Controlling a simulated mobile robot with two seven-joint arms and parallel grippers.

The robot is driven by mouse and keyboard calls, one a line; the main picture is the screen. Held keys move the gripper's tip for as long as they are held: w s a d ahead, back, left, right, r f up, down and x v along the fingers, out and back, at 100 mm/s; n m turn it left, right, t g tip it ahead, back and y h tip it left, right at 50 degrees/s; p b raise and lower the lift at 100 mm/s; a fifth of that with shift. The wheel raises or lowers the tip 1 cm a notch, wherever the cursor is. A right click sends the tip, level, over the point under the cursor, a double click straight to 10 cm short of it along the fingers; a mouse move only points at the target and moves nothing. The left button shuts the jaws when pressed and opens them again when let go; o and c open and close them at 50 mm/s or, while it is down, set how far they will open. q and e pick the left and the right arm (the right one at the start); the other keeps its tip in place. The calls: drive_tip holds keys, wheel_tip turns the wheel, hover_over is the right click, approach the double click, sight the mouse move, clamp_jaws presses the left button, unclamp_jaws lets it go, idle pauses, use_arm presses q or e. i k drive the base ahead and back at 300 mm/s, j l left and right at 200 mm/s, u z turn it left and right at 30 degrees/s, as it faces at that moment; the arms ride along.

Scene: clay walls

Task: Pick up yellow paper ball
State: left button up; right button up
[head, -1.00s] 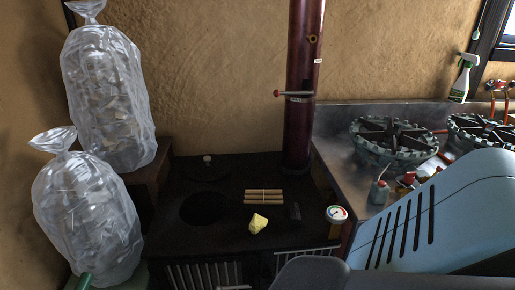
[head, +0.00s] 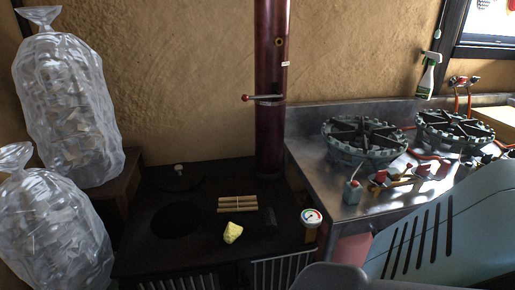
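The yellow paper ball (head: 232,232) is a small crumpled lump on the front part of the black stove top (head: 150,250). A bundle of light sticks (head: 238,204) lies just behind it, with a small gap between them. A small dark block (head: 269,216) is to its right. Neither of my grippers shows in the head view. Nothing covers the ball.
A dark red stovepipe (head: 271,120) rises from the back of the stove. Clear bags (head: 68,110) of scraps stand at the left. A round dial (head: 311,217) is at the stove's right edge. A metal counter (head: 320,150) at the right carries burners (head: 364,140).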

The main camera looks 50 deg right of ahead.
sight(233, 231)
drive_tip(key=z, duration=1.35)
drive_tip(key=i+j, duration=0.1)
drive_tip(key=i, duration=0.35)
drive_tip(key=i+j, duration=0.1)
drive_tip(key=i, duration=0.35)
drive_tip(key=z, duration=0.05)
